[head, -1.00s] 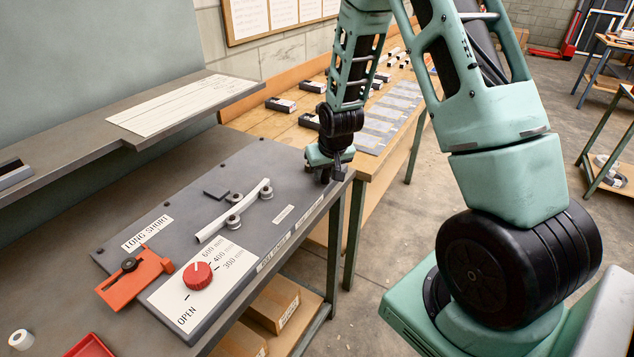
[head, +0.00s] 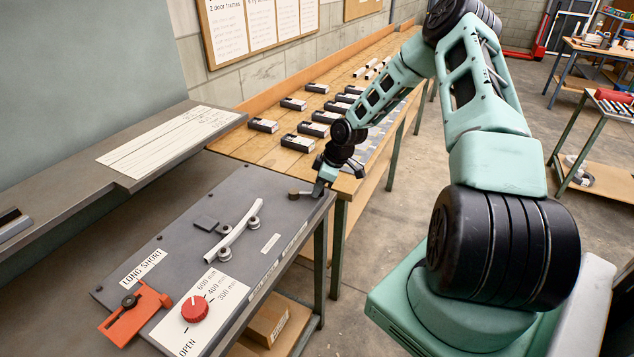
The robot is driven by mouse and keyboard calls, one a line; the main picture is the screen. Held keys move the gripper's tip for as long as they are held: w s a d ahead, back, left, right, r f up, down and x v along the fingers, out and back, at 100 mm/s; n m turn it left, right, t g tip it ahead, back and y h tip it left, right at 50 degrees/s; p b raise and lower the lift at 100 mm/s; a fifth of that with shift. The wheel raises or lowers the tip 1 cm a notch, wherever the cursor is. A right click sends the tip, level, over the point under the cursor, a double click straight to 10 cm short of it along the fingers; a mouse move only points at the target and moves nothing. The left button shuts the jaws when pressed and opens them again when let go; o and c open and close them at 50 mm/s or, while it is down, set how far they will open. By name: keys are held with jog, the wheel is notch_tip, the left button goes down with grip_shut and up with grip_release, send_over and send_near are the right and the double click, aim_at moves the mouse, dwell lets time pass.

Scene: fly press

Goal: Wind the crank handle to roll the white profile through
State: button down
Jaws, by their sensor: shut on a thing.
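The white profile (head: 233,231) lies between several small grey rollers on the grey machine plate (head: 150,240) and is visibly bowed. My gripper (head: 319,187) is at the plate's far right corner, pointing down, and is shut on the crank handle. The grip itself is mostly hidden by the fingers. A round brownish crank part (head: 293,195) shows just left of the fingers, low on the plate. A dark block (head: 206,222) sits beside the profile.
A red dial (head: 194,309) with mm marks and an orange stop (head: 134,314) are at the plate's near end. A grey shelf (head: 170,145) overhangs on the left. A wooden bench (head: 240,146) with several dark blocks stands behind my gripper.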

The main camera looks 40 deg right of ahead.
aim_at(308, 188)
jog(key=w+n, duration=0.1)
jog(key=n, duration=0.1)
jog(key=w+d+n+g+y, duration=0.1)
jog(key=shift+w+d+f+n+b, duration=0.1)
jog(key=shift+w+d+n+b, duration=0.05)
jog(key=shift+d+n+b, duration=0.2)
jog(key=w+n+b, duration=0.1)
jog(key=n+g+b, duration=0.1)
jog(key=n, duration=0.1)
jog(key=shift+w+d, duration=0.15)
jog(key=shift+w, duration=0.2)
jog(key=shift+w+n+g+y+b, duration=0.3)
jog(key=shift+w+n+b, duration=0.3)
jog(key=shift+n, duration=0.25)
jog(key=shift+s, duration=0.1)
jog(key=c, duration=1.3)
grip_release()
jog(key=shift+o, duration=0.2)
jog(key=b+v, duration=0.4)
jog(key=v, duration=1.3)
jog(key=shift+r+b, duration=0.3)
jog(key=shift+b, duration=0.05)
